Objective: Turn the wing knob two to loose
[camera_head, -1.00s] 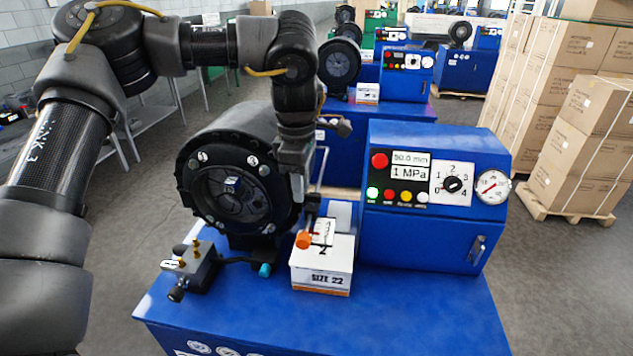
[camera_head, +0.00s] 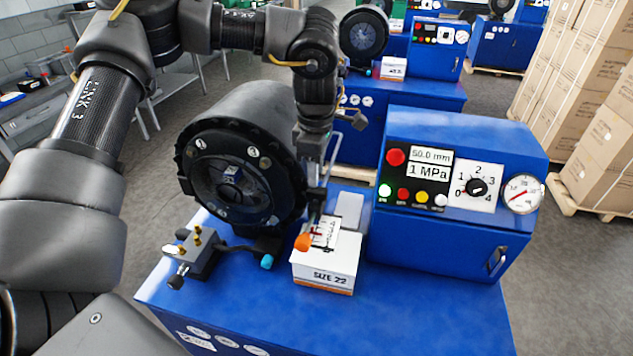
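My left gripper (camera_head: 316,205) points down between the round black crimper head (camera_head: 222,185) and the blue control box (camera_head: 442,230). Its fingers are small and dark here, and I cannot tell whether they are apart. An orange-tipped part (camera_head: 303,242) shows just below them, over a small marked card (camera_head: 325,232) on the white SIZE 22 box (camera_head: 324,272). I cannot tell whether the gripper touches it. No wing knob is clearly marked as two. A small dark clamp block (camera_head: 200,258) with brass pins and a dark knob (camera_head: 177,281) sits left of the box. My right gripper is out of view.
The blue bench top (camera_head: 420,312) is clear in front of the control box. The box carries a dial (camera_head: 477,187), a gauge (camera_head: 522,193) and coloured buttons. A teal-ended part (camera_head: 267,262) lies beside the white box. Cardboard cartons (camera_head: 585,110) stand at right; more machines stand behind.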

